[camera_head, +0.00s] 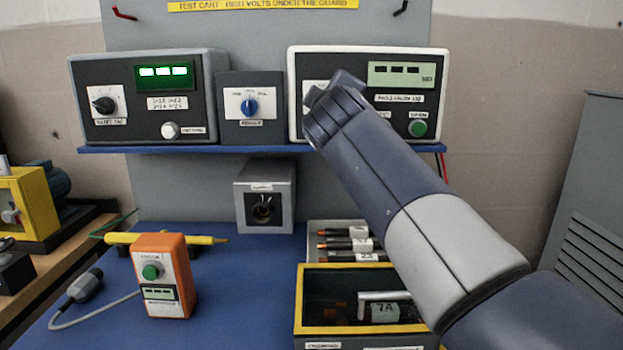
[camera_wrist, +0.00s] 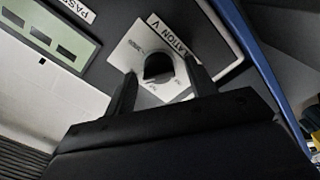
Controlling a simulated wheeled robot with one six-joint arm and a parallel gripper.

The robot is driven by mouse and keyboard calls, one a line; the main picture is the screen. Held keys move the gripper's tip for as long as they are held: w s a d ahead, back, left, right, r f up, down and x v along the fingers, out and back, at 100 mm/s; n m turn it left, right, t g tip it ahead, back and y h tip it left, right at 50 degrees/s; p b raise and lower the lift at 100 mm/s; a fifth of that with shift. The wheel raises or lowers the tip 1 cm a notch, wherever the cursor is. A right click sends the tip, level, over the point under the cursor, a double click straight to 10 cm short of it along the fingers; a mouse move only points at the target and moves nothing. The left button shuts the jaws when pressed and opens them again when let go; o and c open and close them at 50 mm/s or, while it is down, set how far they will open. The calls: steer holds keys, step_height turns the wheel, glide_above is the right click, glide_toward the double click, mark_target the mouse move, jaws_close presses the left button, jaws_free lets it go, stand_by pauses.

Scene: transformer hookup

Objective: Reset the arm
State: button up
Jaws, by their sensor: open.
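My gripper (camera_head: 333,92) is up at the left part of the right-hand meter box (camera_head: 400,90) on the shelf, and my arm covers part of that box's front. In the wrist view, the two dark fingers of my gripper (camera_wrist: 160,72) stand apart. A dark rounded knob (camera_wrist: 157,64) on a white dial plate (camera_wrist: 135,50) shows between the fingertips. I cannot tell whether the fingers touch it. The gripper holds nothing that I can see.
The blue shelf (camera_head: 250,149) also carries a left meter box (camera_head: 150,120) and a small box with a blue knob (camera_head: 249,105). Below stand a grey socket box (camera_head: 264,210), an orange tester (camera_head: 161,270) and a yellow-rimmed bin (camera_head: 312,333). The blue table (camera_head: 230,290) is clear between tester and bin.

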stand_by(0.3)
steer(key=shift+s, duration=0.1)
steer(key=s+b, duration=0.1)
steer(key=s, duration=0.9)
steer(key=w+n+p, duration=1)
steer(key=n+p, duration=0.7)
steer(key=n, duration=0.6)
steer(key=shift+w+f, duration=0.15)
steer(key=shift+f, duration=0.05)
